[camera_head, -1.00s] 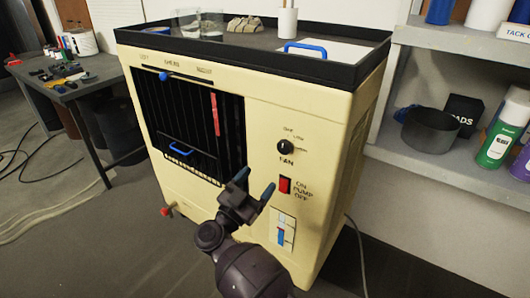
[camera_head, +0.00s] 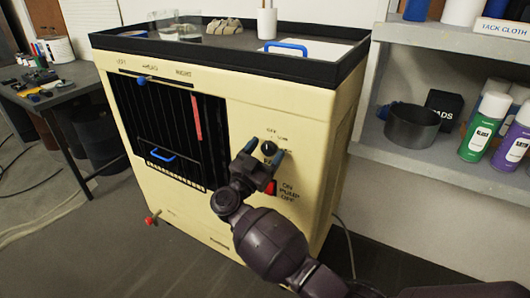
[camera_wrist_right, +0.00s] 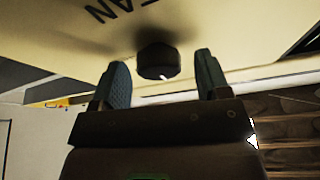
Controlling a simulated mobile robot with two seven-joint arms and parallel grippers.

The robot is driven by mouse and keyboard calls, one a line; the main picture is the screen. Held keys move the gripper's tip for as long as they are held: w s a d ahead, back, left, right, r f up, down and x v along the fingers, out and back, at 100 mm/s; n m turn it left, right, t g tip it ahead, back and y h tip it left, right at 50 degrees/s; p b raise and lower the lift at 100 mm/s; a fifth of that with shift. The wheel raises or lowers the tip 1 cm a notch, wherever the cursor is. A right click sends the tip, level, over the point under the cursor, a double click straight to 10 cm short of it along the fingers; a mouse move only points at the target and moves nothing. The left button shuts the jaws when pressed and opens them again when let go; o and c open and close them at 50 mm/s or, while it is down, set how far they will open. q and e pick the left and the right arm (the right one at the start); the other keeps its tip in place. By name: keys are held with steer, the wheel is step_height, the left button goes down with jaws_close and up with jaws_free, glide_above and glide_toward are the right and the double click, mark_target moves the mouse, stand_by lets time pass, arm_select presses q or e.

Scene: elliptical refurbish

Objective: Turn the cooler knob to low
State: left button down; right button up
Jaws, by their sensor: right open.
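The cooler (camera_head: 200,205) is a cream cabinet with a dark top rim. Its black round fan knob (camera_head: 268,148) is on the front panel at right, with small OFF and LOW labels above it. My right gripper (camera_head: 265,153) is open in front of the knob, its blue-grey fingers either side of it. In the right wrist view the knob (camera_wrist_right: 158,62) appears between the two fingertips, with a gap on each side. A small white mark shows on the knob, but its setting is too small to tell. My left gripper is not in view.
The red pump switch (camera_head: 270,188) is just below the gripper, partly hidden. A black grille (camera_head: 165,125) with a blue handle is at left. A shelf with cans (camera_head: 484,126) and a dark pot (camera_head: 412,126) stands at right. Floor at front left is clear.

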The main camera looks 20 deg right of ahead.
steer(key=c, duration=0.7)
steer(key=shift+c, duration=1.1)
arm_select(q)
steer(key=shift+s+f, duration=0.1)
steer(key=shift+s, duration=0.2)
